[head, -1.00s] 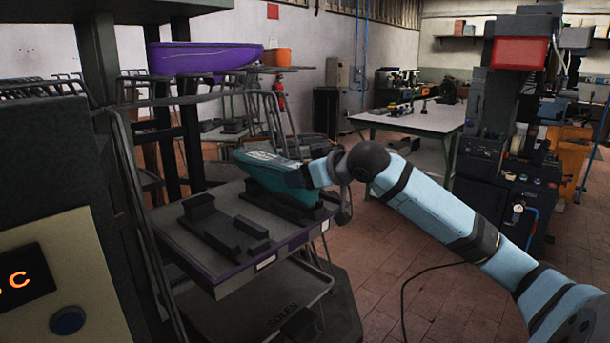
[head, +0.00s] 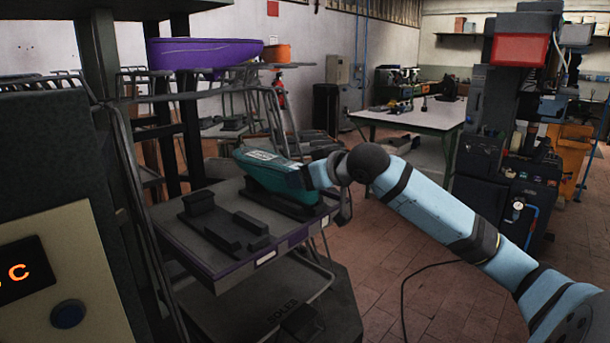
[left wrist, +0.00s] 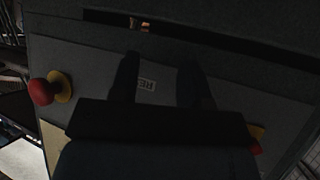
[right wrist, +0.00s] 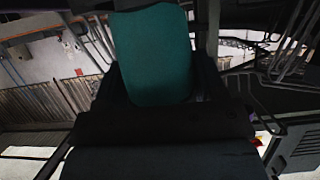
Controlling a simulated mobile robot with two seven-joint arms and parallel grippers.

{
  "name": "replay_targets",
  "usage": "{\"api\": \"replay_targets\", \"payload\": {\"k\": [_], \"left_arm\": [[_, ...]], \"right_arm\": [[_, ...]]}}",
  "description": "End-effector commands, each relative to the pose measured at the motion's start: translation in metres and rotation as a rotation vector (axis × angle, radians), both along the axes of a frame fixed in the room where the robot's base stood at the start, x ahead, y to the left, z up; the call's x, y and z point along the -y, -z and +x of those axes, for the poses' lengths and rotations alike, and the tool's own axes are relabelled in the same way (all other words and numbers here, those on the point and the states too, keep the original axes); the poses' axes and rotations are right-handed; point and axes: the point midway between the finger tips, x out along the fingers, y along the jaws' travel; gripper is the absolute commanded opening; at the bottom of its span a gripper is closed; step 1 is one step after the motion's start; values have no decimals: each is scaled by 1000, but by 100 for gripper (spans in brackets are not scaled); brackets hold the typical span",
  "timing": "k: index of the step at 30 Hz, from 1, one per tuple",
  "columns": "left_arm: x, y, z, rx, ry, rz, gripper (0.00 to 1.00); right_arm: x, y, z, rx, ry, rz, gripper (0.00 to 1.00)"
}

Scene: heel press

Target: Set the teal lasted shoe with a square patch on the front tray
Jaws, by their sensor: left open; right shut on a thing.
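The teal lasted shoe (head: 258,170) is at the far right part of the front tray (head: 190,258), over or in a dark cradle (head: 296,207). I cannot tell whether it bears its weight there. A pale label shows on its side; its shape is too small to read. My right gripper (head: 318,185) is shut on the shoe's right end. In the right wrist view the teal shoe (right wrist: 152,55) fills the space between the fingers. My left gripper (left wrist: 165,82) is open and empty in front of a grey panel, out of the head view.
A second dark cradle (head: 228,228) on the tray is empty. Red knobs (left wrist: 41,92) flank my left gripper.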

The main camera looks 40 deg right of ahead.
Motion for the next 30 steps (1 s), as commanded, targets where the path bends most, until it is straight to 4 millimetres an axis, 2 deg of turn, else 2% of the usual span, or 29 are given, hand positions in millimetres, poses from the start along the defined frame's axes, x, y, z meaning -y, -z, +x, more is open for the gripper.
{"api": "replay_targets", "payload": {"k": [1, 4, 5, 14, 17, 23, 30], "left_arm": [[0, 0, 0, 0, 0, 0, 43], [0, 0, 0, 0, 0, 0, 43], [0, 0, 0, 0, 0, 0, 43], [0, 1, 0, -1, 0, 2, 43], [0, -1, 0, 4, 1, 2, 43], [0, -1, 1, 7, 2, 2, 43], [0, -2, 1, 10, 2, 2, 43]], "right_arm": [[0, 2, 0, -5, -1, 0, 68], [0, 2, 0, -5, -1, 0, 91], [0, 2, 0, -5, -1, 0, 94], [0, 4, 0, -9, -1, 1, 94], [0, 2, -6, -9, -1, 1, 94], [2, -10, -35, -8, -1, 0, 94], [6, -29, -79, -7, -1, 1, 94]]}}
